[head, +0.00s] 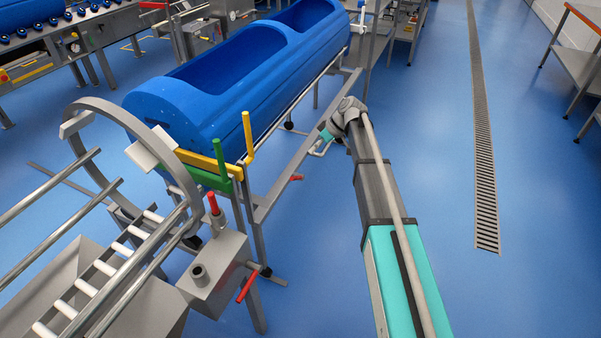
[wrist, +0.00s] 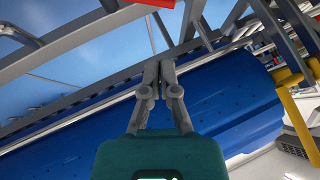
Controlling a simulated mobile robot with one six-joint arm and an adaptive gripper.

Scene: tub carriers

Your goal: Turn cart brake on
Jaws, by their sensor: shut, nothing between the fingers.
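The cart is a grey steel frame (head: 268,196) carrying a long blue tub (head: 176,100). A small red lever (head: 296,178) sticks out low at the cart's side rail; I take it for the brake lever. In the wrist view a red piece (wrist: 152,3), probably the same lever, is cut off by the top edge. My gripper (head: 317,151) is beside the cart, up and right of the lever in the head view. In the wrist view my gripper (wrist: 158,66) is shut and empty, in front of the grey rails and apart from the red piece. Whether it touches a rail is unclear.
Yellow and green posts (head: 247,135) rise at the cart's near end. A ring-shaped steel frame (head: 180,165) with rails, another red lever (head: 247,287) and a red knob (head: 213,203) stand nearer. Blue floor (head: 440,140) to the right is clear, with a drain grate (head: 484,150).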

